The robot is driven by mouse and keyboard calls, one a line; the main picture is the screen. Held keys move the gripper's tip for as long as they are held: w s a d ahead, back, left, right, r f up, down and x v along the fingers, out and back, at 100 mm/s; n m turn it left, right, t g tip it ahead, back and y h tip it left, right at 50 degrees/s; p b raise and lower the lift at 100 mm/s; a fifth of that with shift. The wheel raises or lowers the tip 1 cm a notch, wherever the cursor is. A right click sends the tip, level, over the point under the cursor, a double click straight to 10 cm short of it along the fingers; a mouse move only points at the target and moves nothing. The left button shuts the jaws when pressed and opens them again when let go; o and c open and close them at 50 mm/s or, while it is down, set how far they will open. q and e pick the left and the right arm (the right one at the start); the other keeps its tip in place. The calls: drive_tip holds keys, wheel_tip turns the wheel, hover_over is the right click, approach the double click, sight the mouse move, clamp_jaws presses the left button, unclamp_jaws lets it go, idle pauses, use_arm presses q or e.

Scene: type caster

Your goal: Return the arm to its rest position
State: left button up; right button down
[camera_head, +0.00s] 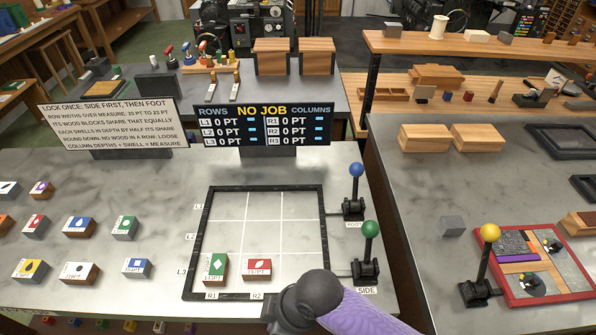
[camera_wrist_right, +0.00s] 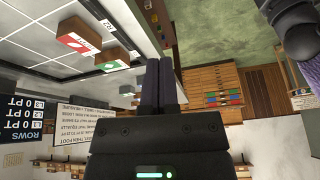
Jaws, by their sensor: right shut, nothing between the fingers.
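My right gripper (camera_wrist_right: 158,68) is shut and empty in the right wrist view, its two dark fingers side by side. In the head view a dark joint and purple link of my arm come in at the bottom centre, near the front edge of the gridded frame (camera_head: 324,215). A green-marked block (camera_head: 216,268) and a red-marked block (camera_head: 257,269) stand in the frame's front row. The wrist view also shows the red-marked block (camera_wrist_right: 80,35) and the green-marked block (camera_wrist_right: 115,60), apart from the fingers. My left gripper is not in view.
Blue-knobbed (camera_head: 355,170) and green-knobbed (camera_head: 370,229) levers stand right of the frame. A yellow-knobbed lever (camera_head: 490,233) is beside a red-edged tray (camera_head: 512,303) on the right bench. Several loose blocks lie left. A NO JOB board (camera_head: 262,125) stands behind.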

drive_tip(key=s+d+r+m+t+h, duration=0.2)
drive_tip(key=s+d+r+m, duration=0.15)
drive_tip(key=d+m, duration=0.45)
drive_tip(key=s+d+r+m+t+h, duration=0.15)
drive_tip(key=s+d+m, duration=0.35)
drive_tip(key=d, duration=0.5)
wheel_tip(320, 180, down, 28)
drive_tip(key=s+m+g+h+b, duration=0.1)
drive_tip(key=g+b, duration=0.1)
drive_tip(key=b, duration=0.8)
use_arm(q)
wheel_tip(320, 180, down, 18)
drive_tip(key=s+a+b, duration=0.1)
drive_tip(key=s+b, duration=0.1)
drive_tip(key=b, duration=0.6)
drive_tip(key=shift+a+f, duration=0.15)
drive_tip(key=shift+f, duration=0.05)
use_arm(e)
drive_tip(key=s+d+f, duration=0.2)
drive_tip(key=s+f, duration=0.5)
drive_tip(key=f, duration=0.2)
drive_tip(key=s+d+f+g, duration=0.1)
drive_tip(key=s+f, duration=0.5)
drive_tip(key=f, duration=0.4)
drive_tip(key=shift+s+d+f, duration=0.15)
drive_tip(key=shift+s+d, duration=0.2)
drive_tip(key=shift+s, duration=0.05)
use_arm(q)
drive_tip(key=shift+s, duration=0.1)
